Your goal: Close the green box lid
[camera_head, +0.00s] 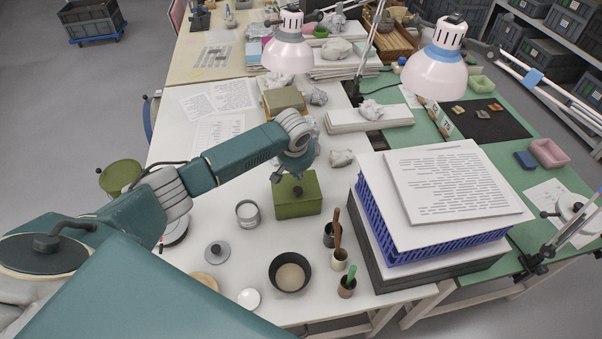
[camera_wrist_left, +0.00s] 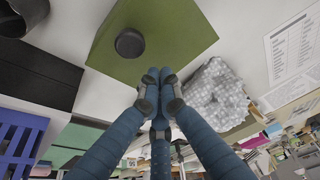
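The green box (camera_head: 299,203) stands on the white table. Its green lid (camera_head: 308,182) lies flat on top, with a dark round knob (camera_head: 298,191) in its middle; I see no open gap from here. In the left wrist view the green lid (camera_wrist_left: 185,30) and knob (camera_wrist_left: 130,43) fill the upper middle. My left gripper (camera_head: 287,177) is at the lid's far edge in the head view. In the left wrist view its blue fingers (camera_wrist_left: 160,82) are drawn together, with nothing seen between them. Whether they touch the lid is unclear. My right gripper is not in view.
A grey tin (camera_head: 248,213) stands left of the box. A dark bowl (camera_head: 290,272) and small pots with tools (camera_head: 340,258) are in front. A stack with a blue crate (camera_head: 430,240) stands to the right. A crumpled grey lump (camera_head: 341,158) lies behind.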

